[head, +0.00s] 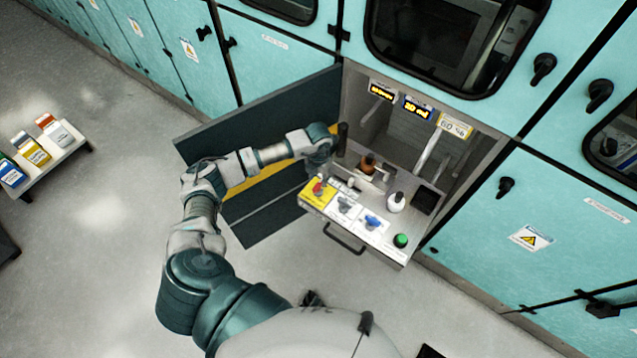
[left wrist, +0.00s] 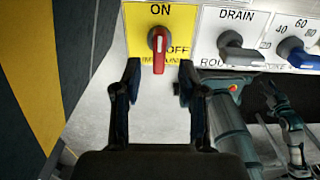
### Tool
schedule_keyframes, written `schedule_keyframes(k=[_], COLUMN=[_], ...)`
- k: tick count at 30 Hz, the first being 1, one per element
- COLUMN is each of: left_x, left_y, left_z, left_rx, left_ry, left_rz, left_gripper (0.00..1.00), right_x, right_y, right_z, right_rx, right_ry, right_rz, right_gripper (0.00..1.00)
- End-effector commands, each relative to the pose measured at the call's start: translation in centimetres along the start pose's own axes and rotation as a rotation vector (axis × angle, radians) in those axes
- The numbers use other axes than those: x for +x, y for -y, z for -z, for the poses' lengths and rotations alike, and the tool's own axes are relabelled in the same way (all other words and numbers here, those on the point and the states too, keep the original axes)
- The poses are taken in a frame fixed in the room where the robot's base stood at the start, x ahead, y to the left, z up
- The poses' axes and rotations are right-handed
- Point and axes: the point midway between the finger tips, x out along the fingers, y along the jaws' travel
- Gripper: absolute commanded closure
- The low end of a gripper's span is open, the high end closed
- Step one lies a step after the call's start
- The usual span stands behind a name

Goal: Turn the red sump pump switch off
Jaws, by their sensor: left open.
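The red switch (left wrist: 158,50) sits on a yellow label in the left wrist view, with ON above it and OFF at its lower right. Its red handle points down in that picture. It also shows small in the head view (head: 319,188), at the left of the pulled-out panel (head: 388,246). My left gripper (left wrist: 160,72) is open and empty. In the head view my left arm reaches over the panel's left side.
Beside the red switch are a grey DRAIN knob (left wrist: 238,48) and a blue knob (left wrist: 296,50).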

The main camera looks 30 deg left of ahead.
Motion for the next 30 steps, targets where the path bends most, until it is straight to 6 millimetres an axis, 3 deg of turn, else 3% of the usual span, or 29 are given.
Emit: schedule_keyframes(k=[3,7,18,19,24,30], left_x=[2.3,3.8,4.4,4.4,4.4,4.4], left_y=[-0.1,-0.2,-0.2,-0.2,-0.1,-0.2], left_z=[0.1,0.1,0.0,0.0,0.0,0.0], left_rx=[-0.002,-0.001,-0.001,-0.001,-0.001,0.001], left_ry=[-0.002,-0.002,0.0,0.0,0.0,0.001], left_rz=[0.002,0.004,0.003,0.003,0.002,0.003], left_gripper=[0.58,0.58,0.58,0.61,1.0,1.0], right_x=[-0.1,-0.2,-0.5,-0.5,-0.4,-0.3], right_y=[0.0,0.0,0.0,0.0,0.1,0.0], right_z=[0.3,0.7,0.6,0.6,0.4,0.3], right_rx=[0.0,0.0,0.001,0.001,0.002,0.003], right_ry=[0.0,-0.004,-0.002,-0.002,0.001,0.003], right_rz=[0.0,-0.001,0.0,0.001,0.001,0.0], right_gripper=[0.6,0.6,0.6,0.6,0.6,0.6])
